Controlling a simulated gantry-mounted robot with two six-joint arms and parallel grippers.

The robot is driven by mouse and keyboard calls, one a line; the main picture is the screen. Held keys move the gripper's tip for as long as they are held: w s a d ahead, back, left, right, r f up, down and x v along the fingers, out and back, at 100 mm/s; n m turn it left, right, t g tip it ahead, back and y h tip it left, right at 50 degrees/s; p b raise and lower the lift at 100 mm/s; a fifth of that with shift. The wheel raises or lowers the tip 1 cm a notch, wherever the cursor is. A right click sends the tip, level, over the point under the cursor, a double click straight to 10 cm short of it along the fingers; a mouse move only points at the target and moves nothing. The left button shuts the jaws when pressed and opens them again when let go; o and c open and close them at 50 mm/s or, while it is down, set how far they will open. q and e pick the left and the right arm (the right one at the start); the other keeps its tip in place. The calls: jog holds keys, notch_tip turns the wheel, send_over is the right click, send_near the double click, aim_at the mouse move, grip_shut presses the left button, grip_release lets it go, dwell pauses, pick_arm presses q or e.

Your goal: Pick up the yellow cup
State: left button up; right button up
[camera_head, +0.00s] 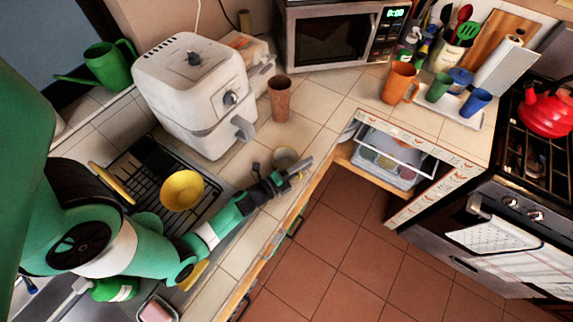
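No cup in view is plainly yellow. A small tan or yellowish cup (285,158) stands upright on the tiled counter, close behind my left gripper. My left gripper (294,174) reaches in from the lower left over the counter edge, its tip just in front of this cup. The fingers are small and seen from the side, so I cannot tell whether they are open or touch the cup. A yellow bowl (182,190) sits on the black dish rack. An orange mug (400,84) stands at the back right. My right gripper is not in view.
A white air fryer (192,85) and a brown tumbler (280,98) stand behind the gripper. A yellow plate (112,184) leans in the rack (150,160). An open drawer (385,160) and the stove (515,160) are right. Bare counter lies right of the tumbler.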

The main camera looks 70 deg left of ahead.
pick_arm(q)
grip_shut()
dwell(1.3)
